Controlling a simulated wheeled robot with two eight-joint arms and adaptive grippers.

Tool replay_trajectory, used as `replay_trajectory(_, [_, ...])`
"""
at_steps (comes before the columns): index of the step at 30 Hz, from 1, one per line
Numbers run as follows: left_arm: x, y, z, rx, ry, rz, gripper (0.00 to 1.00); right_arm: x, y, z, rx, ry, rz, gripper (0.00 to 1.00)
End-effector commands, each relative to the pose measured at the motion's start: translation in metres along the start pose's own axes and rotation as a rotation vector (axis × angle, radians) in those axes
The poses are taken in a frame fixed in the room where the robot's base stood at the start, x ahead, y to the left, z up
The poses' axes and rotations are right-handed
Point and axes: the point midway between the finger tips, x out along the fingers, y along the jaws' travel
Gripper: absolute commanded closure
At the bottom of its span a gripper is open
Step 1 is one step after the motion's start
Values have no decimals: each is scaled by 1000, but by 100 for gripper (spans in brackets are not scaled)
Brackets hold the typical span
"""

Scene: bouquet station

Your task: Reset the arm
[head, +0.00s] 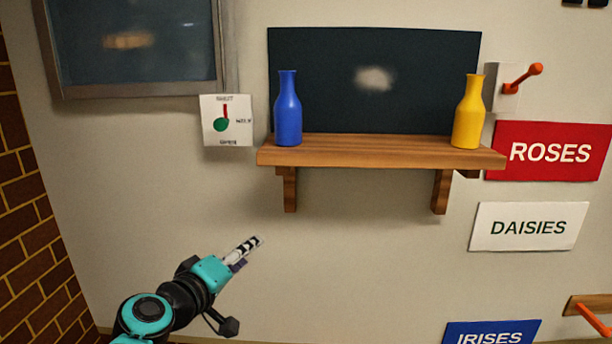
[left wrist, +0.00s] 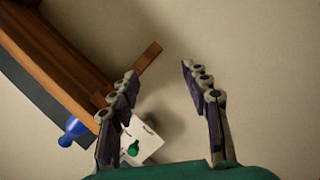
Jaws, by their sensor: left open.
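My left gripper (head: 245,250) is raised in front of the wall, below and left of the wooden shelf, pointing up and to the right. In the left wrist view its two fingers (left wrist: 158,95) are spread apart with nothing between them. Plain wall shows past the fingertips. My right gripper is not seen in either view.
The wooden shelf (head: 380,152) holds a blue bottle (head: 288,112) and a yellow bottle (head: 468,115). A white card (head: 212,133) with a green-and-red dial hangs left of it. A red lever (head: 524,78) and signs for roses (head: 550,152), daisies (head: 528,227) and irises (head: 490,335) are at the right.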

Motion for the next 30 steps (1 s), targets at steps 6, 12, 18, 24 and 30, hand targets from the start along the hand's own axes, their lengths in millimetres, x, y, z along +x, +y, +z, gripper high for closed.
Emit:
replay_trajectory(6, [-12,-136,136,271,-212,-153,53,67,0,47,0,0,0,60])
replay_trajectory(12, [-40,-264,228,497,-380,-339,53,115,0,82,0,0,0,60])
replay_trajectory(18, [-73,-368,279,667,-488,-521,53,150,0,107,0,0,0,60])
replay_trajectory(24, [-90,-409,291,741,-526,-611,53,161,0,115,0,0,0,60])
replay_trajectory(30, [-92,-409,290,746,-528,-619,53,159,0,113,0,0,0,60])
